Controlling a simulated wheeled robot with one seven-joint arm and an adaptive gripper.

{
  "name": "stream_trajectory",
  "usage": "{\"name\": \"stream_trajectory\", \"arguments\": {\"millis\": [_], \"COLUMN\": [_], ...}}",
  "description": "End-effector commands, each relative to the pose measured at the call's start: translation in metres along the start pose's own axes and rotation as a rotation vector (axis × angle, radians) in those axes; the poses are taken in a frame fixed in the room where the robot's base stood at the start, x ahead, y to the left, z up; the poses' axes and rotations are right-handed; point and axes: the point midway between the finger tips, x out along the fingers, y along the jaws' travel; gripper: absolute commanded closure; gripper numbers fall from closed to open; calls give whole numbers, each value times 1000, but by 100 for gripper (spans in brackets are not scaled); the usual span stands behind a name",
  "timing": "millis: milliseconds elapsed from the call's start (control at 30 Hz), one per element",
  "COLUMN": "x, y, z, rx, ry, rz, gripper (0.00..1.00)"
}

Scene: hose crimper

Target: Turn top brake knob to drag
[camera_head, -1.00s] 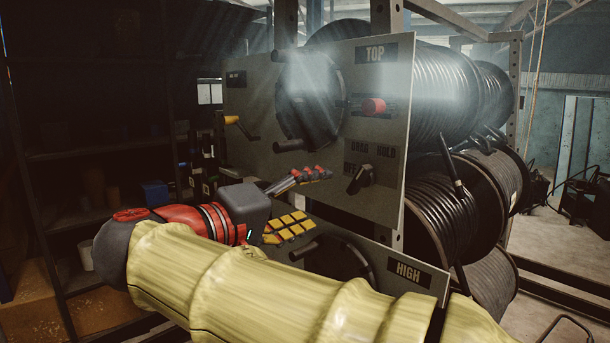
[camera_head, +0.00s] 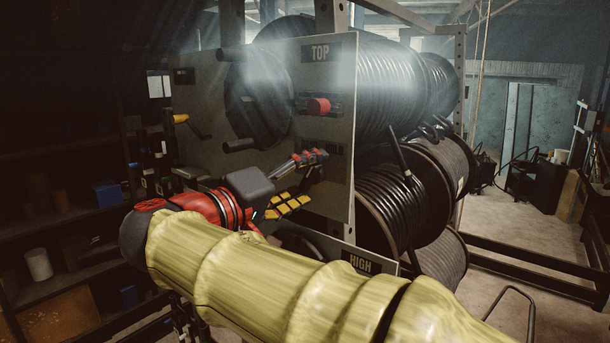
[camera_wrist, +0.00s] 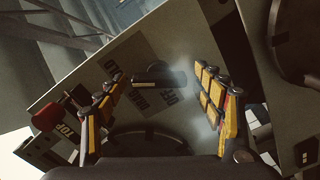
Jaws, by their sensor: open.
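The top brake knob is a black bar-shaped handle (camera_wrist: 158,76) on the grey panel, seen in the wrist view between my fingers. Dark label plates reading HOLD, DRAG and OFF surround it. The bar lies roughly crosswise in that view; I cannot tell which label it points to. In the head view my gripper (camera_head: 306,180) hides the knob, and part of the HOLD label (camera_head: 335,148) shows above. My gripper is open, with its yellow-padded fingers (camera_wrist: 162,88) on either side of the knob in the wrist view. I see no contact.
A red knob (camera_head: 319,106) sits above, under the TOP sign (camera_head: 320,54). A large black handwheel (camera_head: 258,97) and a yellow-ended lever (camera_head: 181,118) are to the left. Hose reels (camera_head: 395,205) stand right of the panel edge.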

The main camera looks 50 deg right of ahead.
Motion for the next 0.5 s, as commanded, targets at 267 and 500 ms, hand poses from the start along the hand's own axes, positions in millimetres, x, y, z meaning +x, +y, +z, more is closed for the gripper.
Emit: {"name": "stream_trajectory", "arguments": {"millis": [267, 500], "x": [1, 1], "y": [0, 0], "z": [0, 0], "rx": [0, 0], "ry": [0, -1], "rz": [0, 0], "gripper": [32, 46]}}
